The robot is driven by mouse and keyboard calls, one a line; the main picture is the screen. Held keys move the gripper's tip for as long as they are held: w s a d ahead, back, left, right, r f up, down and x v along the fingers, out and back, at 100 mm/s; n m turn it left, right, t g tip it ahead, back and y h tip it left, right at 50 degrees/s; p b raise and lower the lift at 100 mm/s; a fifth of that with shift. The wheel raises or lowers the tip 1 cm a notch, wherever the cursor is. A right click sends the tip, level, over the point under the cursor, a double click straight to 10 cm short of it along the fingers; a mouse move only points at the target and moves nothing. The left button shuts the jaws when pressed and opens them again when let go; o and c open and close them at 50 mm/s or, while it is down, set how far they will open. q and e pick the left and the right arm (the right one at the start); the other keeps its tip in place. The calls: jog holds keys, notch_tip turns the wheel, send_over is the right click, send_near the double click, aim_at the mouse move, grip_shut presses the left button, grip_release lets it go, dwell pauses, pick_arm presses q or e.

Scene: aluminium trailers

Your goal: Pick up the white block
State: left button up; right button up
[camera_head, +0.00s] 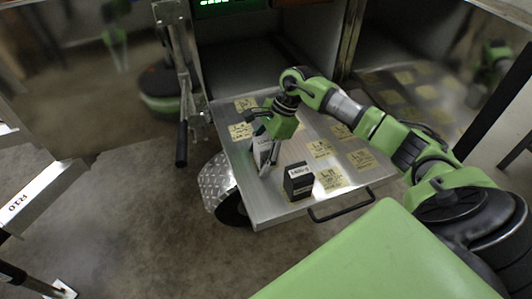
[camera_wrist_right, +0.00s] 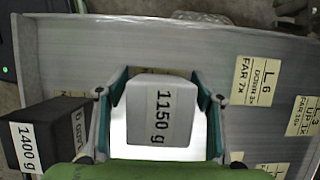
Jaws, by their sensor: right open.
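The white block (camera_head: 262,147), labelled 1150 g, stands on the metal trailer bed (camera_head: 240,190). In the right wrist view the white block (camera_wrist_right: 160,108) sits between the two fingers of my right gripper (camera_wrist_right: 160,90), with a gap visible on both sides. In the head view my right gripper (camera_head: 269,158) reaches down at the white block and partly hides it. The right gripper is open. Whether the fingers touch the block's sides cannot be told from the head view. My left gripper is not in view.
A black block (camera_head: 298,181), labelled 1400 g in the wrist view (camera_wrist_right: 45,135), stands close by. Yellow labels (camera_head: 320,149) mark spots on the bed. A dark handle (camera_head: 342,208) sticks out at the front edge, and a wheel (camera_head: 232,209) is below the left side.

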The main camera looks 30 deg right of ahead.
jog(key=c, duration=1.7)
jog(key=shift+w+r, duration=0.1)
grip_shut()
jog(key=shift+r, duration=0.15)
